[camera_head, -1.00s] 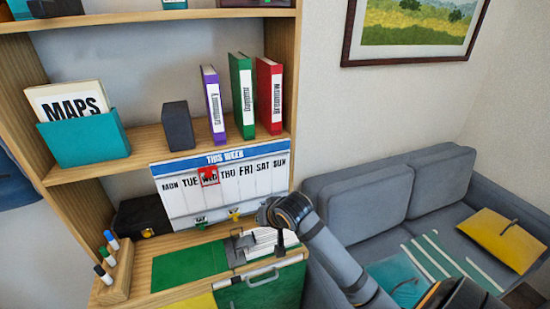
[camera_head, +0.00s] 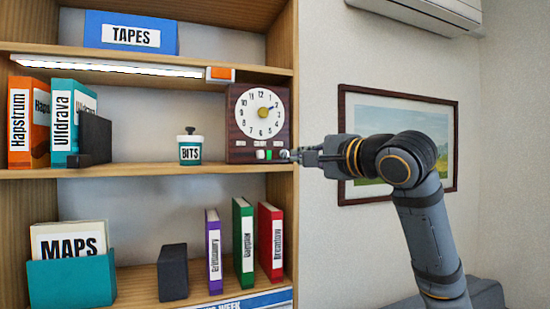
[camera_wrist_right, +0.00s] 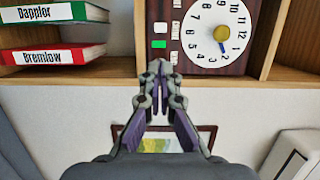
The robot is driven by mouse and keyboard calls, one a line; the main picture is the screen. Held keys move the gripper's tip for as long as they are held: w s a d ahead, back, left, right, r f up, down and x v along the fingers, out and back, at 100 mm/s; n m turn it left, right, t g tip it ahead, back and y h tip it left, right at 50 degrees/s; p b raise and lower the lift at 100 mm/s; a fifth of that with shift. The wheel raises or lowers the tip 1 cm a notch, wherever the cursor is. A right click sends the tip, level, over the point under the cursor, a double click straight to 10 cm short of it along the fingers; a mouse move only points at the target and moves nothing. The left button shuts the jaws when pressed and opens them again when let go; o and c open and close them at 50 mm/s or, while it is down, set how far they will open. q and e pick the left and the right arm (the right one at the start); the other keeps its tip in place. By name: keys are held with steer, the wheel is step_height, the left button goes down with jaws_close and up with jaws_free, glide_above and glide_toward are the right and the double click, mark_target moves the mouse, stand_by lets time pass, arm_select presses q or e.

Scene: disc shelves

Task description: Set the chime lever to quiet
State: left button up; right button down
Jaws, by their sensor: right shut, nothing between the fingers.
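The dark wooden clock (camera_head: 240,128) with a round white dial stands at the right end of the middle shelf. On its lower front are a white patch and a green patch (camera_head: 268,155); the green patch also shows in the right wrist view (camera_wrist_right: 159,44). I cannot make out the chime lever clearly. My right gripper (camera_head: 287,155) is shut and empty, at the clock's lower right corner. In the right wrist view its fingertips (camera_wrist_right: 159,68) lie just beside the green patch; contact cannot be told. My left gripper is not in view.
Left of the clock stand a BITS jar (camera_head: 190,150) and, farther off, upright binders (camera_head: 64,118). A lamp strip (camera_head: 110,67) runs under the shelf above. The shelf's right upright (camera_head: 296,215) is close to my right gripper. A framed picture (camera_head: 446,110) hangs on the wall.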

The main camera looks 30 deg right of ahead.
mark_target(260, 155)
steer(key=shift+w, duration=0.15)
steer(key=shift+w, duration=0.1)
steer(key=w+p, duration=0.6)
steer(key=w, duration=0.3)
steer(key=shift+a+r, duration=0.1)
steer(key=shift+w, duration=0.35)
